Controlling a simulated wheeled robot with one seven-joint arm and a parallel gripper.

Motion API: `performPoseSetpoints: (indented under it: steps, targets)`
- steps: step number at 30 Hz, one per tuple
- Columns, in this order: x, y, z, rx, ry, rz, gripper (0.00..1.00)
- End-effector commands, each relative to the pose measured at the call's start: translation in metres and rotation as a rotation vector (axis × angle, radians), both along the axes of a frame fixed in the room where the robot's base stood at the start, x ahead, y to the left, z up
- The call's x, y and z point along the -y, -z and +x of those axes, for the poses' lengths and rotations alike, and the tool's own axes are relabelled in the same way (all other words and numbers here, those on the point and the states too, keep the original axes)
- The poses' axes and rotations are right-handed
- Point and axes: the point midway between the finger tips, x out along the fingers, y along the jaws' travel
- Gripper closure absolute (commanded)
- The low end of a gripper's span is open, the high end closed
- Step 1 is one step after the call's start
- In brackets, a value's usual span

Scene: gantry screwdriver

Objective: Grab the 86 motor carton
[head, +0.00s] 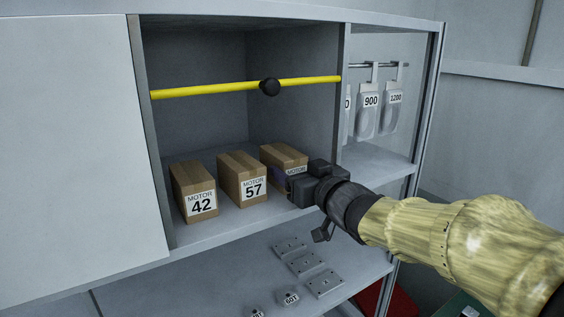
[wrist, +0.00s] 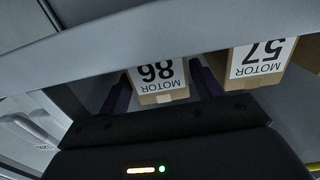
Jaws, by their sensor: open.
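Three brown cartons stand in a row on the cabinet shelf. The 86 motor carton (head: 284,155) is the rightmost in the head view, its number label mostly hidden behind my gripper (head: 285,184). In the wrist view the 86 carton (wrist: 160,82) shows upside down, its label between the two dark fingers of my gripper (wrist: 161,90). The fingers are open, one on each side of the carton; I cannot tell whether they touch it. The carton appears to rest on the shelf.
The 57 carton (head: 242,178) stands close to the left of the 86 carton and also shows in the wrist view (wrist: 262,60). The 42 carton (head: 194,191) is farther left. A yellow bar (head: 215,87) with a black knob (head: 270,87) crosses the opening above. A cabinet post (head: 342,125) stands to the right.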

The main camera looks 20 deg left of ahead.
Motion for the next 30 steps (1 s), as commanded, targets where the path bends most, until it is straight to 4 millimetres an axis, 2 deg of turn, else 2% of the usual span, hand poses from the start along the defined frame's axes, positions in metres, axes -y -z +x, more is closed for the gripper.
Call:
performPoseSetpoints:
  steps: [6,23,24,30]
  targets:
    - [-0.02,-0.003,0.018,0.001,-0.001,-0.001,0.35]
    - [-0.022,0.0,0.02,0.001,0.0,0.0,0.35]
    - [-0.022,0.0,0.02,0.001,0.0,0.0,0.36]
    - [-0.022,0.0,0.02,0.001,0.0,0.0,0.76]
